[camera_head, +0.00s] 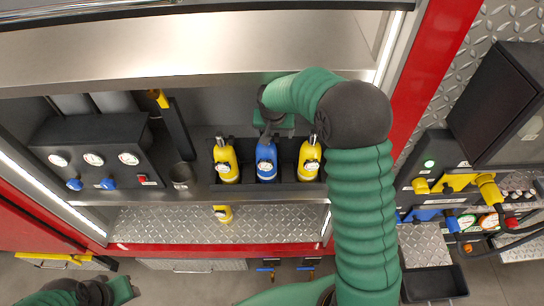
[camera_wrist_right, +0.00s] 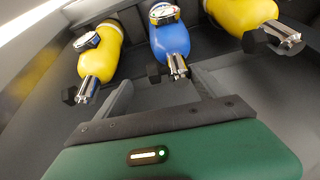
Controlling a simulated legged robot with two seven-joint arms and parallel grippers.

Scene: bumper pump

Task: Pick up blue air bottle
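The blue air bottle (camera_head: 266,165) stands in the middle slot of a black holder (camera_head: 285,188), between two yellow bottles. It also shows in the wrist view (camera_wrist_right: 171,41), with its gauge and metal valve neck. My right gripper (camera_head: 272,128) is above and behind its top, partly hidden by my own wrist. In the wrist view the two fingers (camera_wrist_right: 162,88) are apart with nothing between them. The blue bottle's valve is just beyond the fingertips, closer to the right-hand one; contact cannot be told. My left gripper (camera_head: 122,290) is low at the left edge, far from the bottles.
Yellow bottles (camera_head: 226,162) (camera_head: 309,160) stand close on both sides. A pump panel with gauges (camera_head: 93,159) is left on the same shelf. The steel shelf edge (camera_head: 180,60) lies above. A black box and hose fittings (camera_head: 487,187) are at right.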

